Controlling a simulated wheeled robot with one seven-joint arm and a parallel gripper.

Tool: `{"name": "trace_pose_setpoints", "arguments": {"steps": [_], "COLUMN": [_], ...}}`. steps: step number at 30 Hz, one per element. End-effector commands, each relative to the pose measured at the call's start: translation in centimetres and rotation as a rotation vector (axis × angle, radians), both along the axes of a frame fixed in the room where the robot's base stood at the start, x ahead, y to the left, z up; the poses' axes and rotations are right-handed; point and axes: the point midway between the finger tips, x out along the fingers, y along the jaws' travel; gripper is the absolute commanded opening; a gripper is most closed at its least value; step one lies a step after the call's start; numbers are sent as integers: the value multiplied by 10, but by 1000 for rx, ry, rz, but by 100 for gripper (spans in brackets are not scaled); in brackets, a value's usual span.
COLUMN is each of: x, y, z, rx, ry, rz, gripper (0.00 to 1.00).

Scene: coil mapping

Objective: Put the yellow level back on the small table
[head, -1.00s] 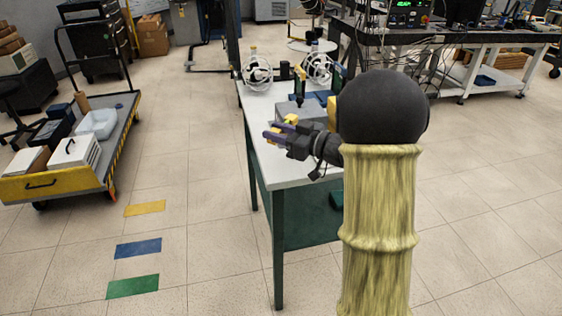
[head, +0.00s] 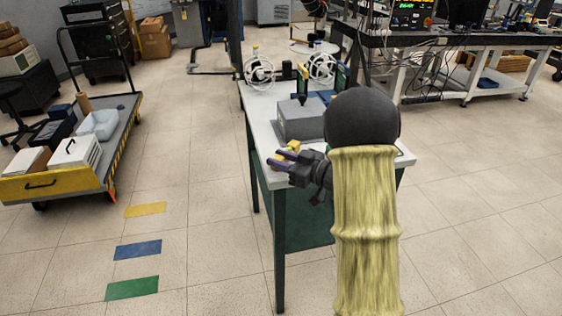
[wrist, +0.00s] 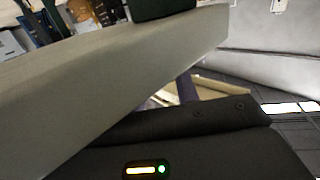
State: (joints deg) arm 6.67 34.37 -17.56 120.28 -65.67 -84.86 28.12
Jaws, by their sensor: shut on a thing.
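My gripper (head: 277,162) is at the near left part of a white-topped table (head: 262,118) with green legs. Its purple-tipped fingers point left, and they are shut on a small yellow piece (head: 293,146), which I take to be the yellow level. The fingers and gripper body hide most of it. In the wrist view a pale yellowish piece (wrist: 218,88) shows beside a purple finger. I cannot tell whether the level touches the tabletop.
A grey box (head: 300,122) stands on the table behind my gripper, with wheel-like white frames (head: 260,73) farther back. A small round white table (head: 313,48) is beyond. A yellow-edged cart (head: 62,184) stands left. Floor between cart and table is clear.

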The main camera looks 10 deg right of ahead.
Motion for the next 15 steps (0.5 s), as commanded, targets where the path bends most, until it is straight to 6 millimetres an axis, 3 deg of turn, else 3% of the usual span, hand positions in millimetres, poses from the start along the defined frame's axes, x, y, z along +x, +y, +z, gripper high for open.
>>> {"name": "trace_pose_setpoints", "arguments": {"steps": [10,11,13,15], "x": [0,0,0,0], "y": [3,2,1,1], "z": [-3,-3,-2,-2], "rx": [0,0,0,0], "ry": [-1,-1,-1,-1], "rz": [5,4,3,2], "gripper": [2,34,48,52]}}
